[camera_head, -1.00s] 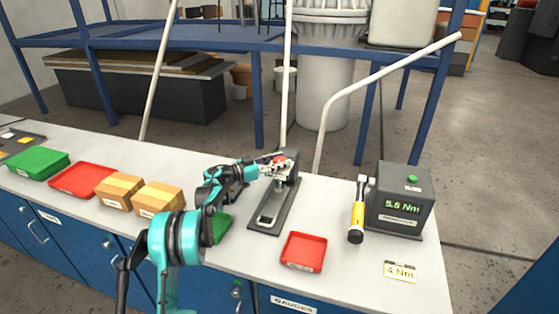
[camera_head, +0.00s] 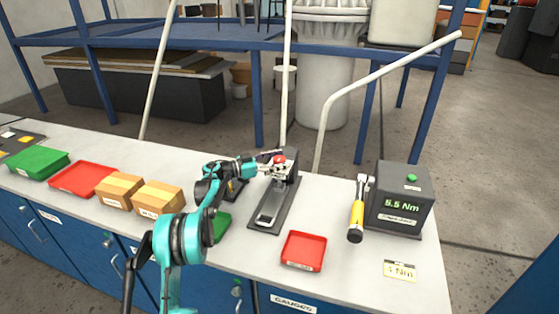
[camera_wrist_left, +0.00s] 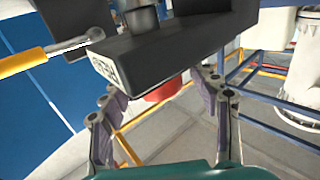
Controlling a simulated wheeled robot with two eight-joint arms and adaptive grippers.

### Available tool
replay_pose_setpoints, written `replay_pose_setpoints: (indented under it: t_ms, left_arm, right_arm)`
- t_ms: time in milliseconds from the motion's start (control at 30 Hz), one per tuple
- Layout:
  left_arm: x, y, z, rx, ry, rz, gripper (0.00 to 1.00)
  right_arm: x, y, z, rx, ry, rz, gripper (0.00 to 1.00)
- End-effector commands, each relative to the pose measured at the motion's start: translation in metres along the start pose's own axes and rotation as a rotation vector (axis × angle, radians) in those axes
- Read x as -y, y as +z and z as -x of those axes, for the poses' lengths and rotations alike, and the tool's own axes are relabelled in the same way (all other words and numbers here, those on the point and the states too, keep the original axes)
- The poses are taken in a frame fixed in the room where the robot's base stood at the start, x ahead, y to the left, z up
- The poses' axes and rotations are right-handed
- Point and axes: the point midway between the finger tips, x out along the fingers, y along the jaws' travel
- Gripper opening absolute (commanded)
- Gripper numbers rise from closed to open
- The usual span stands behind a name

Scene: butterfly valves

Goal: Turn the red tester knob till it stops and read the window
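The red knob (camera_head: 279,159) is at the top of the black tester stand (camera_head: 290,190), near the back of the bench. My left gripper (camera_head: 275,167) is at the knob, coming in from the left. In the left wrist view the red knob (camera_wrist_left: 163,90) shows between the two spread fingers of my left gripper (camera_wrist_left: 162,85), with gaps on both sides; the tester's dark body (camera_wrist_left: 170,45) hides part of it. A dark box (camera_head: 400,200) at the right has a window with green digits (camera_head: 399,206) reading 5.5 Nm. My right gripper is not in view.
A yellow-handled torque wrench (camera_head: 357,212) leans by the dark box. A red tray (camera_head: 304,251) and a 4 Nm card (camera_head: 400,270) lie in front. Cardboard boxes (camera_head: 158,200), a red tray (camera_head: 82,179) and a green tray (camera_head: 38,163) stand left.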

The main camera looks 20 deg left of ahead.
Motion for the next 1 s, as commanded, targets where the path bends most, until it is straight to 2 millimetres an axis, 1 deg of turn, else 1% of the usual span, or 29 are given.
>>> replay_pose_setpoints:
  t_ms: [167, 267, 367, 600, 733, 900, 1000]
  left_arm:
    - [0.0, 0.0, 0.001, 0.001, 0.0, 0.0, 0.61]
    - [0.0, 0.0, 0.006, 0.001, -0.001, 0.0, 0.61]
    - [0.001, 0.0, 0.02, 0.001, -0.002, 0.0, 0.61]
    - [0.001, 0.0, 0.073, 0.001, -0.003, 0.0, 0.61]
    - [0.001, 0.0, 0.097, 0.0, -0.002, 0.0, 0.61]
    - [0.001, 0.001, 0.116, 0.0, 0.0, 0.0, 0.61]
    - [0.0, 0.001, 0.119, 0.0, 0.001, 0.0, 0.61]
  right_arm:
    - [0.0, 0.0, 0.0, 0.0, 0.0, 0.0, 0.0]
    - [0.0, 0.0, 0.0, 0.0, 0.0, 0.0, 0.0]
    - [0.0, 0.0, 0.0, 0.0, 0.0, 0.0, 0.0]
    - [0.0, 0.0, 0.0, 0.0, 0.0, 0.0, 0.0]
    - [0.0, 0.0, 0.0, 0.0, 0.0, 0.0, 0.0]
    - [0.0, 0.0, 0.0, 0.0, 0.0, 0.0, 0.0]
    - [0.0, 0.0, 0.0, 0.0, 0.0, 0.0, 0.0]
